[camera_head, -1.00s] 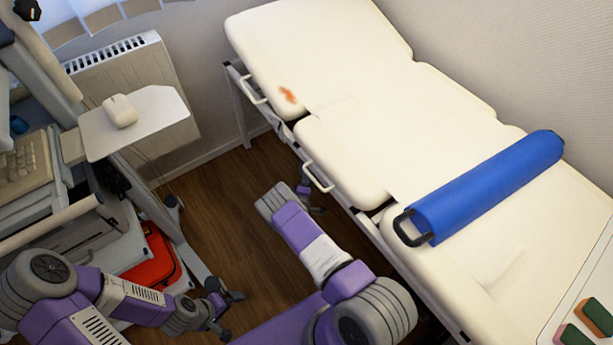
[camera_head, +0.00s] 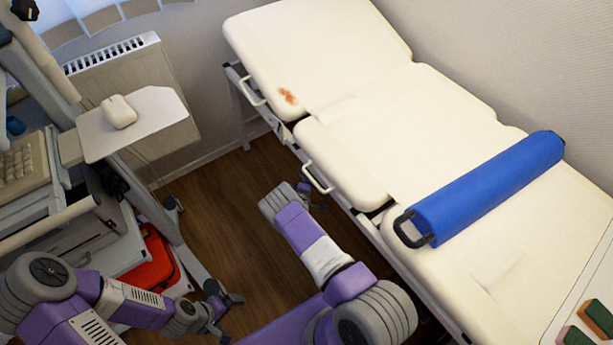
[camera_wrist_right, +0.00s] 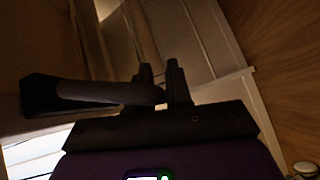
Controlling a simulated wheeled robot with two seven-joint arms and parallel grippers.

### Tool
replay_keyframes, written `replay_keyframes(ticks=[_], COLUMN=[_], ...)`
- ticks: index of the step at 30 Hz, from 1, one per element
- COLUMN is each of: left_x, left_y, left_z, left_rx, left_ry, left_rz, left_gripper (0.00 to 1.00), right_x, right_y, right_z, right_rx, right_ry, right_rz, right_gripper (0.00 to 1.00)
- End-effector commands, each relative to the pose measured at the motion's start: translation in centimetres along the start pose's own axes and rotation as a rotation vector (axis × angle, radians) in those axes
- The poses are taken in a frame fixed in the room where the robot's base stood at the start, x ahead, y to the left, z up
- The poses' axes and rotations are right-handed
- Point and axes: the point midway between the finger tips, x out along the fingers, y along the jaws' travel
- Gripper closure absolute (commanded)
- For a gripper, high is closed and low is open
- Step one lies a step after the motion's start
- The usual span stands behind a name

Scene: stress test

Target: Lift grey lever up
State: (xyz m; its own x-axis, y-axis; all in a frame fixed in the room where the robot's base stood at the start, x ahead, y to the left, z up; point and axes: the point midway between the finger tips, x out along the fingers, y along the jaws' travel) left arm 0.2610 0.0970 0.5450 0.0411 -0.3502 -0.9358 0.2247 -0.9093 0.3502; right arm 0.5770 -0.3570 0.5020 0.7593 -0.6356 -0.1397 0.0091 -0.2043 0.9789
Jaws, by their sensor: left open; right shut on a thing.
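The grey lever (camera_wrist_right: 100,94) shows dark in the right wrist view, reaching in from the left to my right gripper (camera_wrist_right: 162,82). That gripper is shut on the lever's end, with its two fingertips close together. In the head view my right gripper (camera_head: 308,192) is low beside the near long side of the cream treatment table (camera_head: 440,110), and the lever cannot be made out there. My left gripper (camera_head: 228,302) is open and empty over the floor at the lower left, away from the table.
A blue roll (camera_head: 490,190) lies across the table. White handles (camera_head: 317,179) stick out from its side, close to my right gripper. A trolley with a mouse (camera_head: 119,111) and a red case (camera_head: 152,262) stands left. Brown floor (camera_head: 215,215) is open between them.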

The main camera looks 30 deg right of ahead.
Motion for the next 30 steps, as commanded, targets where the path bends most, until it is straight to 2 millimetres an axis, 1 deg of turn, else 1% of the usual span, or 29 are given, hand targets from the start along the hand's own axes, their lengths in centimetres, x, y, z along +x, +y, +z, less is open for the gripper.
replay_keyframes(ticks=[8,21,30], left_x=[-0.8,-3.4,-4.6], left_y=[0.3,1.3,1.7], left_z=[0.0,0.1,0.2], left_rx=[0.0,0.0,0.0], left_ry=[0.0,0.0,0.0], left_rz=[0.0,0.0,0.0], left_gripper=[0.0,0.0,0.0], right_x=[-0.5,-2.0,-2.8], right_y=[0.3,1.0,1.7], right_z=[-0.5,-2.0,-2.8], right_rx=[0.073,0.34,0.503], right_ry=[-0.002,-0.007,-0.007], right_rz=[-0.073,-0.338,-0.501], right_gripper=[1.0,1.0,1.0])
